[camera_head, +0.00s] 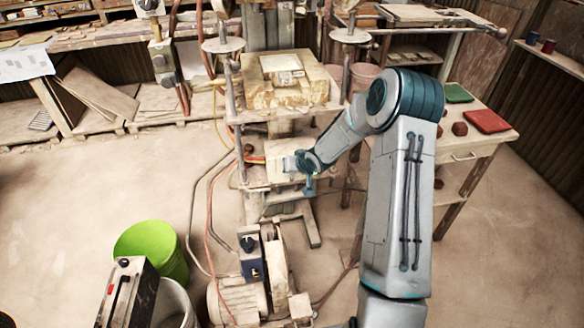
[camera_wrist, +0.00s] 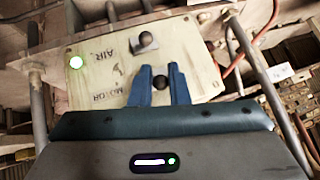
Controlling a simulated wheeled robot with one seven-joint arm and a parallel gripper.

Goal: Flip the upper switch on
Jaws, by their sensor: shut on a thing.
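The pale switch panel (camera_wrist: 110,88) fills the upper middle of the wrist view, its lettering upside down. A dark round switch knob (camera_wrist: 160,83) beside the word MOTOR sits between the blue fingertips of my gripper (camera_wrist: 160,85), which is shut on it. Another switch (camera_wrist: 144,41) with a dark knob stands beside the word AIR, apart from my fingers. With the lettering inverted, the MOTOR switch appears to be the upper one. In the head view my gripper (camera_head: 302,164) is at the press's front; the switches are hidden or too small there.
The tile press (camera_head: 285,85) stands behind the panel, with posts beside it. A worktable (camera_head: 478,142) is to the right. A motor unit (camera_head: 245,295) and a green bucket (camera_head: 150,245) stand below left. Hoses and cables run near the panel.

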